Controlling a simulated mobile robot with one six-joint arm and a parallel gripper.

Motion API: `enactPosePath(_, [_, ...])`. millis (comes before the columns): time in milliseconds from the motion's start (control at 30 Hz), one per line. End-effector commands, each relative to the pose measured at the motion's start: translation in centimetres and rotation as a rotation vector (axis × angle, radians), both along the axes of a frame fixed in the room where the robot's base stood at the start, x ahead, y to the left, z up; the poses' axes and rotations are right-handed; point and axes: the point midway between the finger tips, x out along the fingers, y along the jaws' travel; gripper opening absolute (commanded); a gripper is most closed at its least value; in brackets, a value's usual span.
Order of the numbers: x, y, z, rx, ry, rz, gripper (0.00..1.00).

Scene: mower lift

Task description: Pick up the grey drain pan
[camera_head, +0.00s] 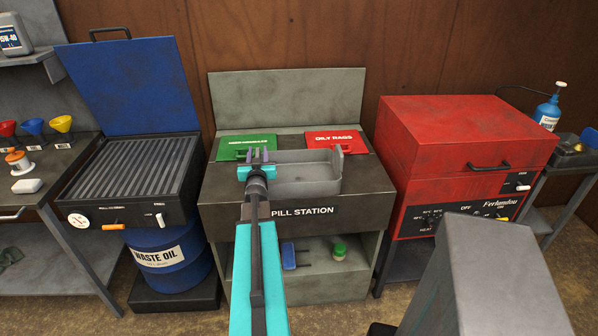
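The grey drain pan (306,188) is a shallow open tray with a raised tab at its right end. It sits on the dark top of the spill station (232,187). My gripper (260,155), with a teal body and purplish fingers, is over the station's top at the pan's left end. It covers part of that end, and I cannot tell whether it touches the pan. The fingers are too small and overlapped to show whether they are open or shut.
A green lid (240,146) and a red oily rags lid (333,141) lie behind the pan. A waste oil drum with a ribbed tray (137,167) stands left; a red cabinet (460,140) stands right. The shelf below holds a green-lidded jar (339,250).

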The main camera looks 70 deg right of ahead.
Motion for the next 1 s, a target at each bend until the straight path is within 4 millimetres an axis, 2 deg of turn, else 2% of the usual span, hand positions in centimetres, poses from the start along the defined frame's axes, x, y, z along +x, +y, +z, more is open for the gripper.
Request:
enactPosePath(233, [0.49, -1.4, 0.0, 0.0, 0.0, -0.001, 0.34])
enactPosePath(833, [0.47, -1.45, -0.05, 0.001, 0.0, -0.001, 0.34])
enactPosePath(867, [0.47, -1.45, -0.05, 0.001, 0.0, -0.001, 0.33])
enactPosePath(1000, [0.47, -1.45, -0.05, 0.001, 0.0, -0.001, 0.09])
